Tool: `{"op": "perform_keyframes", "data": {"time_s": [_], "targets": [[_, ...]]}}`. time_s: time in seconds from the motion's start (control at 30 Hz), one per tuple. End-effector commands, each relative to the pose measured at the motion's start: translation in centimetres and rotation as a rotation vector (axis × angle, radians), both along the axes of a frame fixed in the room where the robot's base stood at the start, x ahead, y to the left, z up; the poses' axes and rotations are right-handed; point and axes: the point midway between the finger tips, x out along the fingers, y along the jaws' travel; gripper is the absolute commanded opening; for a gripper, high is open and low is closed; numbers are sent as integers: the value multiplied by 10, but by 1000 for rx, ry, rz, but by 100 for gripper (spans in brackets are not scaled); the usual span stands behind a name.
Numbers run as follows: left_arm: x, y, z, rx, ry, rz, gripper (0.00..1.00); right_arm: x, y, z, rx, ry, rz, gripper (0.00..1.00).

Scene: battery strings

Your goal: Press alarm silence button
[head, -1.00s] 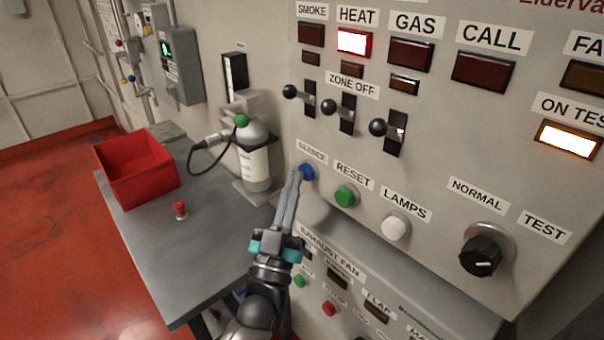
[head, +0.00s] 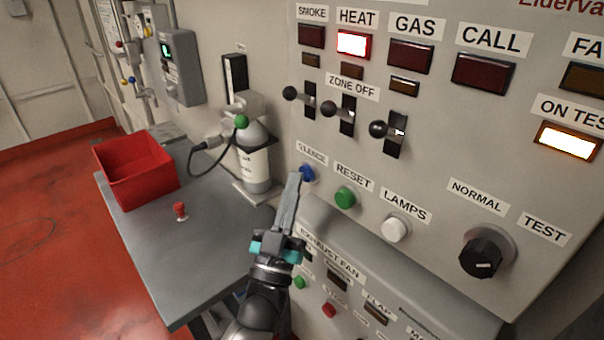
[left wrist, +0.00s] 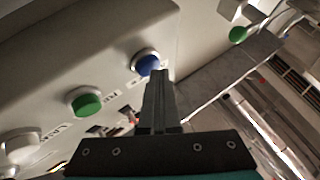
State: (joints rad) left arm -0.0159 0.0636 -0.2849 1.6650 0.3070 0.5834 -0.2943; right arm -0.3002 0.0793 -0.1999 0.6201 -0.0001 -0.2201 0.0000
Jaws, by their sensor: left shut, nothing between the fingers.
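The blue silence button (head: 308,173) is on the grey alarm panel (head: 300,130), under the SILENCE label (head: 312,152). My left gripper (head: 294,177) is shut and empty, its fingertips right beside the button's left edge in the head view. In the left wrist view the blue button (left wrist: 146,63) sits just beyond the shut fingertips (left wrist: 158,74), which overlap its lower right edge. I cannot tell whether they touch it. The HEAT lamp (head: 353,44) and ON TEST lamp (head: 567,140) are lit. My right gripper is not in view.
The green RESET button (head: 345,197) and white LAMPS button (head: 396,228) are to the right. A black knob (head: 482,256) and several zone switches are on the panel. A grey table (head: 215,235) at left holds a red bin (head: 137,172) and a cylinder (head: 255,165).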

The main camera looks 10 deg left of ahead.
Motion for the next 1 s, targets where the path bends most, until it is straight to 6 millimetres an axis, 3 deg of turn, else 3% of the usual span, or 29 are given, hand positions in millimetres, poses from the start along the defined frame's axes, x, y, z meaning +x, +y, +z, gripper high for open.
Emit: {"op": "perform_keyframes", "data": {"time_s": [0.3,0.67,1.0], "targets": [[-13,10,0,1,1,-1,0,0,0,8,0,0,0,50],[-16,12,0,1,2,-1,0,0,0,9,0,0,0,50],[-42,33,0,2,4,1,0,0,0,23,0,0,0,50]]}}
